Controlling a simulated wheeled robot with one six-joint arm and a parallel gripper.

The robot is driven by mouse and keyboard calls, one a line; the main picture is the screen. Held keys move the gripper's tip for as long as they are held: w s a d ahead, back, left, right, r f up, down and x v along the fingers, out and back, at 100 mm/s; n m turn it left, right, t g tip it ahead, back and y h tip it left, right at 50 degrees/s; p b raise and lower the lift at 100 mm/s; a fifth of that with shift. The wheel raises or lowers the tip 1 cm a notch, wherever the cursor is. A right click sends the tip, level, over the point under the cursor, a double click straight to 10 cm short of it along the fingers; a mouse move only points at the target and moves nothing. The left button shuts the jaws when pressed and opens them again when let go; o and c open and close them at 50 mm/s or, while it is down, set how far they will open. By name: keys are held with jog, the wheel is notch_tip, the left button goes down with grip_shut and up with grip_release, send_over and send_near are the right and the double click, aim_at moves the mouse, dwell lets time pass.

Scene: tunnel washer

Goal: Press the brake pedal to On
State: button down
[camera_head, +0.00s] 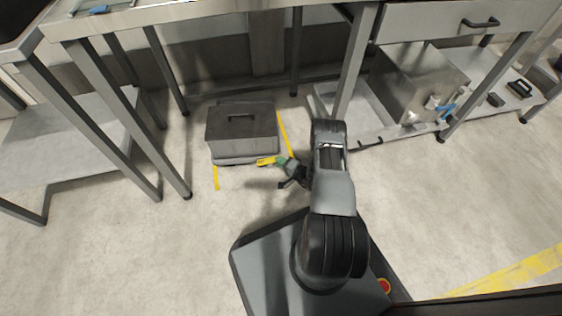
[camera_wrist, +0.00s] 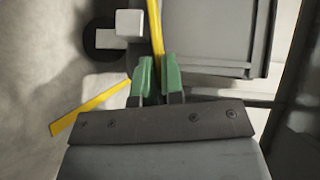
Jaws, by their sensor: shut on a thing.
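A grey lidded box-like unit (camera_head: 240,125) stands low on the floor under the bench; its grey side shows at right in the wrist view (camera_wrist: 215,38). A yellow bar (camera_head: 266,161) lies along its front lower edge and runs forward from between my fingers in the wrist view (camera_wrist: 155,30). My gripper (camera_head: 282,160) is low by the unit's front right corner, its green fingertips (camera_wrist: 158,72) closed on the yellow bar. No part is clearly marked as the brake pedal, and I cannot read On or Off.
A pale block (camera_wrist: 129,24) beside a dark round part sits left of the bar in the wrist view. Yellow floor tape (camera_head: 286,133) runs beside the unit. Bench legs (camera_head: 130,125) stand at left, a lower shelf with a metal box (camera_head: 410,85) at right. Floor in front is clear.

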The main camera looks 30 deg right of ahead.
jog(key=shift+d+f+m+t+y, duration=0.1)
jog(key=shift+f+m+t+y, duration=0.3)
jog(key=shift+f+m+t, duration=0.7)
jog(key=shift+m+t, duration=0.3)
jog(key=shift+m, duration=0.15)
jog(key=shift+f+m+t, duration=0.15)
jog(key=shift+m+t, duration=0.35)
jog(key=shift+m, duration=0.15)
jog(key=shift+w, duration=0.1)
jog(key=c, duration=1.2)
grip_release()
jog(key=shift+y, duration=0.3)
jog(key=shift+c, duration=0.2)
jog(key=shift+f, duration=0.1)
